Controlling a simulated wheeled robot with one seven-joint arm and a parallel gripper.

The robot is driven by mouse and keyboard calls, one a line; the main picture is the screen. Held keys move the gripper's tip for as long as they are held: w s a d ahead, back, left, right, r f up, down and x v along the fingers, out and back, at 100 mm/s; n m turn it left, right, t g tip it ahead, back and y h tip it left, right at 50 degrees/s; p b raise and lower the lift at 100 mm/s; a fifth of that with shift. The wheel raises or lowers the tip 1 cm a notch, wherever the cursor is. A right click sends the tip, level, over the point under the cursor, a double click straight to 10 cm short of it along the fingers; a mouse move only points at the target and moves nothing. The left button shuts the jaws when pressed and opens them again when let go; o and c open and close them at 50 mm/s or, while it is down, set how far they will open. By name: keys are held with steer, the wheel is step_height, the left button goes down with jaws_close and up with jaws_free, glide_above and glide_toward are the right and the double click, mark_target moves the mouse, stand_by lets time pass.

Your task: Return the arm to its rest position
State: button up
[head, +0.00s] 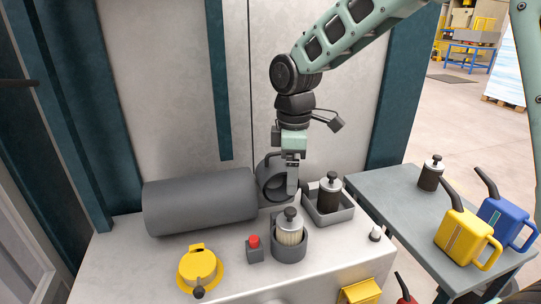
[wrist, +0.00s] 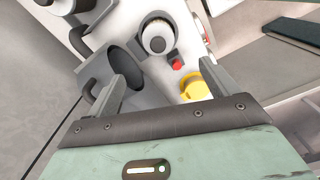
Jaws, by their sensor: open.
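My arm reaches down from the top right in the head view. My gripper (head: 292,178) points downward above the machine's bench, close to the open round end of a grey housing (head: 272,180). In the wrist view my gripper (wrist: 165,82) has its two fingers wide apart with nothing between them. A pale pleated filter with a dark knob (head: 290,228) stands upright in a grey cup in front of the gripper. It also shows in the wrist view (wrist: 157,38), beyond the fingertips.
A dark filter (head: 329,192) stands in a grey tray (head: 345,213) right of the gripper. A large grey cylinder (head: 200,200), a red button (head: 254,241) and a yellow cap (head: 199,267) are on the bench. A side table (head: 390,190) holds another filter (head: 431,174), a yellow can (head: 463,236) and a blue can (head: 508,222).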

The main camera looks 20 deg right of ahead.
steer(key=s+a+f+m, duration=0.1)
steer(key=s+a+m, duration=0.2)
steer(key=s, duration=1)
steer(key=s+a+f+m+b, duration=0.1)
steer(key=s+a+m, duration=0.2)
steer(key=s, duration=1.1)
steer(key=shift+f+y, duration=0.25)
steer(key=shift+y, duration=0.05)
steer(key=shift+w, duration=0.1)
